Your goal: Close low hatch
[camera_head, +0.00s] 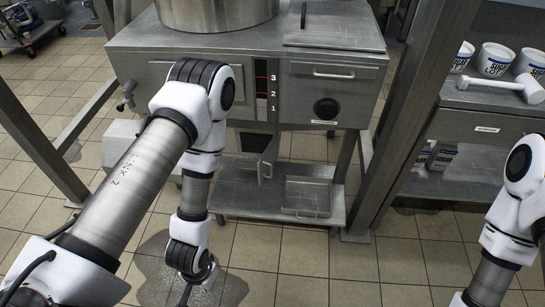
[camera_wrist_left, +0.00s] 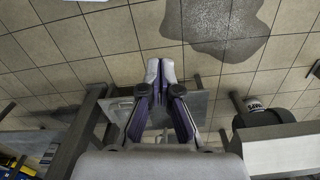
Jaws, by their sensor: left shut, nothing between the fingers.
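The steel mixer cabinet (camera_head: 230,35) stands ahead of me in the head view. Under it, above the low shelf (camera_head: 235,200), is a grey flat panel with a bar handle (camera_head: 308,195), which looks like the low hatch; its exact angle is hard to tell. A dark opening (camera_head: 254,143) with a small upright handle (camera_head: 265,170) is to its left. My left gripper (camera_head: 185,292) is low over the floor, in front and left of the shelf, apart from the panel. In the wrist view its fingers (camera_wrist_left: 160,70) are together and empty. My right arm shows at the right edge; its gripper is out of frame.
Steel frame posts (camera_head: 385,125) stand either side of the cabinet. A side shelf (camera_head: 480,95) at right holds white tubs (camera_head: 494,60) and a white mallet (camera_head: 505,85). A dark wet patch (camera_wrist_left: 215,25) is on the tiles. The floor before the shelf is free.

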